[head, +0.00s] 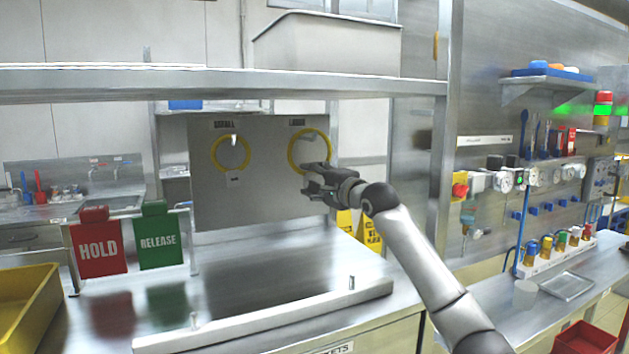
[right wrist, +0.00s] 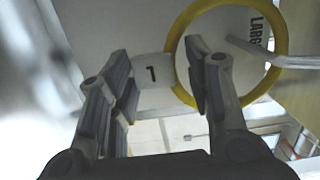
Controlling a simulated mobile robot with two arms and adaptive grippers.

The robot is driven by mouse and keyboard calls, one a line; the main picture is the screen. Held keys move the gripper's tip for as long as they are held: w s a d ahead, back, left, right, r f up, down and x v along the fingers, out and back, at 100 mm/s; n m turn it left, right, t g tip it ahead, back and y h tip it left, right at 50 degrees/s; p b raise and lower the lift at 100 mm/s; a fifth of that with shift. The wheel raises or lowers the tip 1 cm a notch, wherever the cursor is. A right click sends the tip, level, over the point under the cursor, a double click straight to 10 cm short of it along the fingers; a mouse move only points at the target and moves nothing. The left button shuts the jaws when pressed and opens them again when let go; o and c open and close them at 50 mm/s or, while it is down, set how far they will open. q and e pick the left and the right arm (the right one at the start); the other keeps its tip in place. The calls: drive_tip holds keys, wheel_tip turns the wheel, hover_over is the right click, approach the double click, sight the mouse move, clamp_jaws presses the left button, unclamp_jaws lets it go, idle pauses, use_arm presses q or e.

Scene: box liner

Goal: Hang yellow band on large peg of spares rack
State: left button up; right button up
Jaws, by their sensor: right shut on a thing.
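The yellow band (head: 291,150) is a ring against the right half of the grey spares rack (head: 262,190). My right gripper (head: 308,178) is at the band's lower edge and shut on it. In the right wrist view, the band (right wrist: 172,50) passes between my right gripper's fingers (right wrist: 160,85), with one finger over the ring's opening. The large peg (right wrist: 275,55) shows inside the ring and crosses its rim, beside a partly hidden "LARGE" label (right wrist: 258,28). Its seating depth cannot be told. A second yellow band (head: 213,150) hangs around the left peg (head: 234,138). My left gripper is not in view.
A shelf (head: 200,82) runs above the rack. Red HOLD (head: 98,248) and green RELEASE (head: 160,240) signs stand at left, by a yellow bin (head: 25,310). A raised bar (head: 270,318) edges the bench front. The bench top below the rack is mostly clear.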

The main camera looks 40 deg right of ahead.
drive_tip(key=o, duration=1.1)
drive_tip(key=o, duration=0.5)
drive_tip(key=shift+o, duration=0.2)
drive_tip(key=s+a+b, duration=0.3)
drive_tip(key=s+b, duration=0.5)
drive_tip(key=s, duration=0.1)
drive_tip(key=shift+s+b, duration=0.3)
idle(1.2)
